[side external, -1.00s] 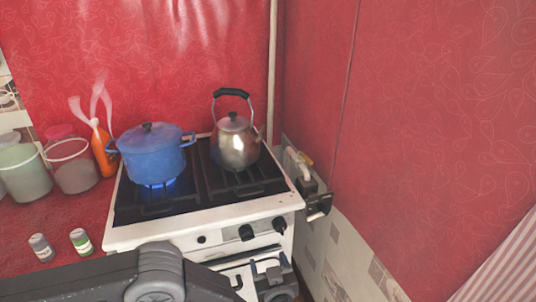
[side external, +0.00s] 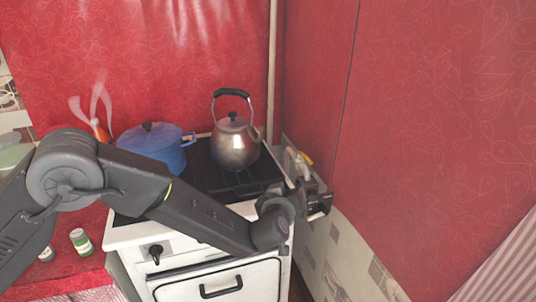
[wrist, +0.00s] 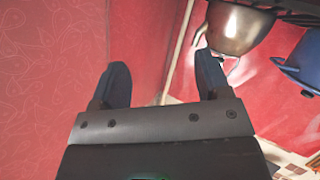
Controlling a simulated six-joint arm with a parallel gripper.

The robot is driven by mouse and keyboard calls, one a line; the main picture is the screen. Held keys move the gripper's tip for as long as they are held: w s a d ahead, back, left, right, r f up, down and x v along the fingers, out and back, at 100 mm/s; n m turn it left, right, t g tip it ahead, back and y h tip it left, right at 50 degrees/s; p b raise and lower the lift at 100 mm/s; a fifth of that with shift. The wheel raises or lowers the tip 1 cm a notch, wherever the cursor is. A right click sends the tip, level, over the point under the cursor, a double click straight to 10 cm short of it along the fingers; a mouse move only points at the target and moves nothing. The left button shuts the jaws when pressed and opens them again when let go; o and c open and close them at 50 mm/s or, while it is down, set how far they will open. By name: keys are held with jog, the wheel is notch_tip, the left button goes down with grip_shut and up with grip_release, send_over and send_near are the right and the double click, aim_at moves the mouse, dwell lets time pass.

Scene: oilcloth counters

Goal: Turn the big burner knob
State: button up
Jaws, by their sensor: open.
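The stove (side external: 220,285) is white with a black top. One dark knob (side external: 156,254) shows on the left of its front panel. The right part of the panel is hidden behind my arm, so I cannot tell which knob is the big one. My gripper (wrist: 163,80) is open and empty in the wrist view, its two dark blue fingers wide apart. No knob shows in the wrist view.
A blue pot (side external: 155,150) and a metal kettle (side external: 236,148) stand on the stove top. A small green jar (side external: 80,240) stands on the red counter at left.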

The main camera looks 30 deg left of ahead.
jog(key=s+a+r+m+h, duration=0.1)
jog(key=r+h, duration=0.1)
jog(key=r, duration=0.4)
jog(key=s+a+r+m+h, duration=0.1)
jog(key=a+r+h, duration=0.1)
jog(key=r, duration=0.4)
jog(key=shift+s+m+g+h, duration=0.4)
jog(key=shift+a, duration=0.1)
jog(key=d+f+n+y, duration=0.2)
jog(key=f+y, duration=0.3)
jog(key=f, duration=0.6)
jog(key=d+f+n+y, duration=0.2)
jog(key=f+y, duration=0.2)
jog(key=f, duration=0.8)
jog(key=s+a+f+y, duration=0.2)
jog(key=s+f+y, duration=0.3)
jog(key=s+f, duration=0.3)
jog(key=shift+n, duration=0.4)
jog(key=x, duration=1.3)
jog(key=shift+w+a+f, duration=0.15)
jog(key=shift+w+a, duration=0.05)
jog(key=shift+a, duration=0.1)
jog(key=shift+c, duration=0.3)
